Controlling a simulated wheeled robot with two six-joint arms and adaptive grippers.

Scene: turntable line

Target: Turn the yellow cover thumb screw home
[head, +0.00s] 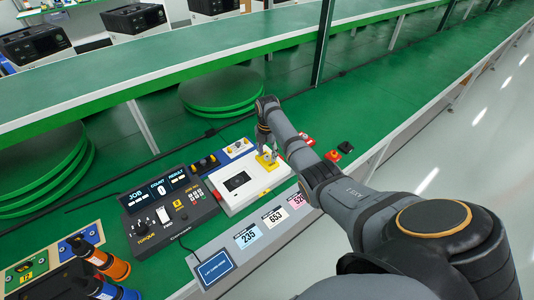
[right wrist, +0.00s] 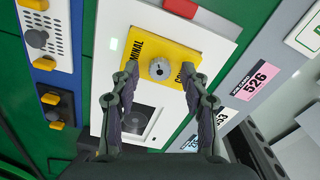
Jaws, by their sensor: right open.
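The yellow terminal cover (right wrist: 192,45) lies on the white unit (right wrist: 110,85), and in the head view the cover (head: 266,163) shows at the unit's far right corner. The grey round thumb screw (right wrist: 160,69) stands in the cover's middle in the right wrist view. My right gripper (right wrist: 159,76) is open and points down at the screw. Its two fingertips lie left and right of the screw with visible gaps. In the head view the gripper (head: 267,147) hides the screw. I cannot tell how far the screw is in. My left gripper is not in view.
A black controller (head: 165,212) with a display stands left of the white unit. Number cards (head: 272,217) lie in front. A blue block with yellow parts (head: 237,147) is behind. Tools with orange (head: 116,268) and blue handles are at lower left. Turntables (head: 222,90) stand behind.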

